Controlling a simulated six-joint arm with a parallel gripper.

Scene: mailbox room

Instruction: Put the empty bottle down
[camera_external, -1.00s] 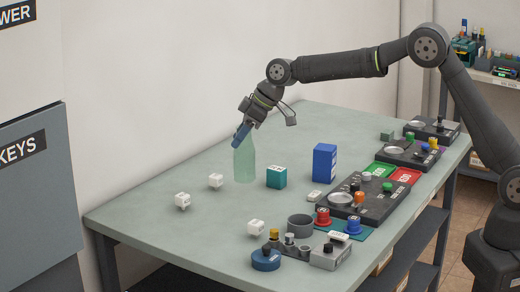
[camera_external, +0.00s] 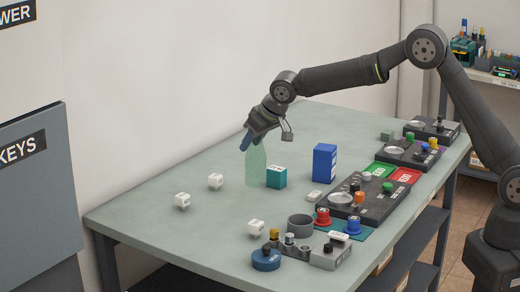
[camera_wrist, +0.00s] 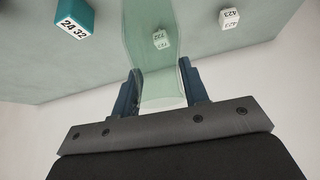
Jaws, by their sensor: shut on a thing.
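The empty bottle (camera_external: 256,167) is pale green and see-through. In the external view it stands upright on or just above the table, beside the teal box; I cannot tell if its base touches. My gripper (camera_external: 247,143) is shut on its upper part from above and tilted. In the wrist view the bottle (camera_wrist: 160,85) runs between the two blue fingers of my gripper (camera_wrist: 161,90), and its far end is cut off by the top edge.
A teal box (camera_external: 277,177) stands close to the bottle's right. White cubes (camera_external: 216,181) (camera_external: 183,200) lie to the left. A blue box (camera_external: 325,162) and dark control panels (camera_external: 356,197) are further right. The table's (camera_external: 150,212) left part is mostly clear.

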